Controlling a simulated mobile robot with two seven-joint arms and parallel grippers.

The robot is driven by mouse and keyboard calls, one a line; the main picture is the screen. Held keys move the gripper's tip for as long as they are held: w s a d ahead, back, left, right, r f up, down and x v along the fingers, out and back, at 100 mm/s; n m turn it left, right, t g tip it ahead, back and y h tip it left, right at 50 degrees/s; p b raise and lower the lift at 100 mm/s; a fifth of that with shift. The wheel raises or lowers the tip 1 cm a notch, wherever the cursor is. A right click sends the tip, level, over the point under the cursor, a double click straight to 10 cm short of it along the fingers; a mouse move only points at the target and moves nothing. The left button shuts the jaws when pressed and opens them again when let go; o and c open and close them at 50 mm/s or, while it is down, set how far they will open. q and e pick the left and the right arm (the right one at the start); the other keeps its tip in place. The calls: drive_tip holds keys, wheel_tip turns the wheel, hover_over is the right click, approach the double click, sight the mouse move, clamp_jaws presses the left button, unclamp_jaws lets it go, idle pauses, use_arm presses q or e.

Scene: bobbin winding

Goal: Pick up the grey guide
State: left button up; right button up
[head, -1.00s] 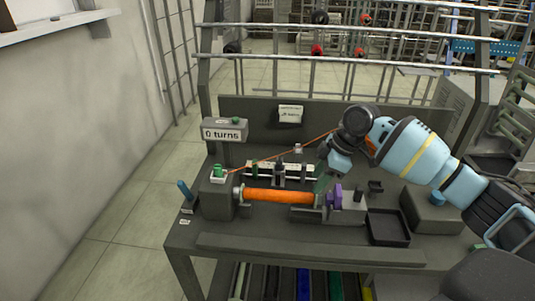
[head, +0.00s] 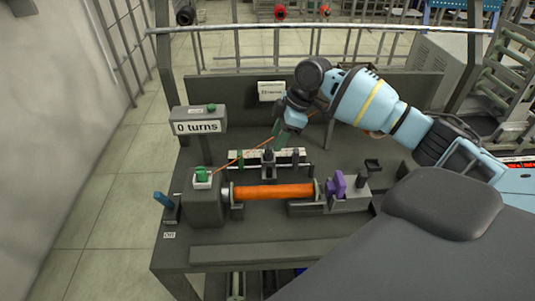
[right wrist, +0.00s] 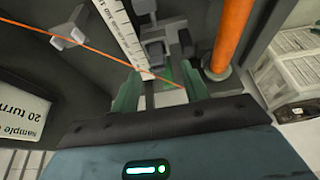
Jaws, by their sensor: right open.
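The grey guide (head: 267,166) is a small dark block standing on the white scaled rail (head: 290,156) behind the orange bobbin (head: 273,191). My right gripper (head: 281,140) is open and empty, close above and slightly right of the guide in the head view. In the right wrist view the green fingers (right wrist: 160,88) are spread, with grey blocks that look like the guide (right wrist: 156,48) just beyond them. An orange thread (right wrist: 85,45) crosses behind or between the fingers; its exact contact is unclear. My left gripper is not in view.
A box reading "0 turns" (head: 197,127) stands at the back left. A sample card (right wrist: 22,108) shows in the wrist view. The bench front is clear.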

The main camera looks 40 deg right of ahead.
sight(269, 147)
drive_tip(key=shift+w+x, duration=0.15)
drive_tip(key=shift+x, duration=1.35)
drive_tip(key=shift+w+x, duration=0.15)
drive_tip(key=shift+x, duration=1.4)
drive_tip(key=shift+r, duration=0.15)
clamp_jaws()
